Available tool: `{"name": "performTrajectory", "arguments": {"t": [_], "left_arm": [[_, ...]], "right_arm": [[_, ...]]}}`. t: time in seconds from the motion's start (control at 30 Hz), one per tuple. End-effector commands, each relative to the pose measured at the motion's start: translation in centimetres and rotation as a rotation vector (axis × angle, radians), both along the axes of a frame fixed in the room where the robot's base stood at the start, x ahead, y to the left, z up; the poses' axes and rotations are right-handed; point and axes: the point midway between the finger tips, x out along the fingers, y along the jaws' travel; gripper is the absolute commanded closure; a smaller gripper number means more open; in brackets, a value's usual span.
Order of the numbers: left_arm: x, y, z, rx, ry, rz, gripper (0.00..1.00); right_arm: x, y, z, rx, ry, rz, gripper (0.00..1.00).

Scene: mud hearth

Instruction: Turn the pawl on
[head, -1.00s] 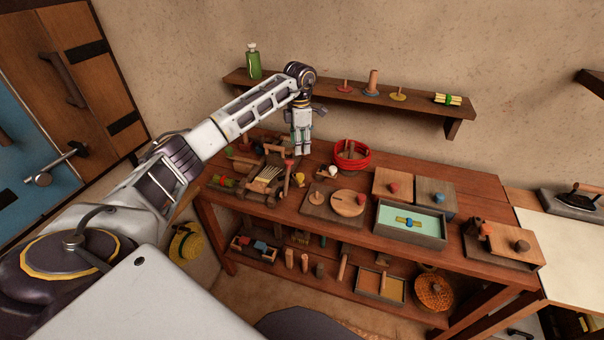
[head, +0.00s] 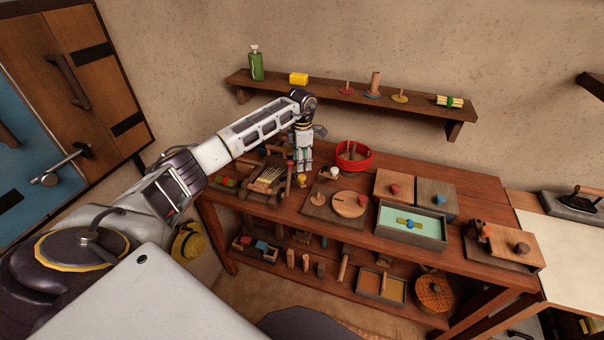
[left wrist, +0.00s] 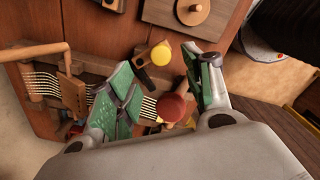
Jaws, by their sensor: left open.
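In the left wrist view, a red round knob (left wrist: 171,107) lies between the open fingers, nearer the right one. I see no finger closed on it. A yellow knob (left wrist: 161,53) on a dark mount stands just beyond the fingertips; it also shows in the head view (head: 302,181) below the gripper. The red knob is hidden behind the gripper in the head view. I cannot tell for sure which part is the pawl. My right gripper is out of view.
A red coil (head: 352,155), a board with a round wooden disc (head: 349,204) and a tray with a green floor (head: 411,223) stand to the right on the bench. A wall shelf (head: 345,97) with small objects runs behind my arm. Loom strings (left wrist: 40,80) lie left of the fingers.

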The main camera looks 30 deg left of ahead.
Motion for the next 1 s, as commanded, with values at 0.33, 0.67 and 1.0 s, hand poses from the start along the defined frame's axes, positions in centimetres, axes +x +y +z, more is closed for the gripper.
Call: {"name": "performTrajectory", "arguments": {"t": [0.33,0.67,1.0], "left_arm": [[-0.1,0.0,-4.5,0.001,0.002,0.000,0.49],[0.0,0.0,-6.8,0.000,0.000,-0.001,0.49],[0.0,0.0,-7.0,0.001,-0.001,-0.001,0.52]], "right_arm": [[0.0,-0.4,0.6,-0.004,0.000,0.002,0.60],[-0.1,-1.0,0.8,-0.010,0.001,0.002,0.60],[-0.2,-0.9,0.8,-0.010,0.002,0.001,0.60]]}}
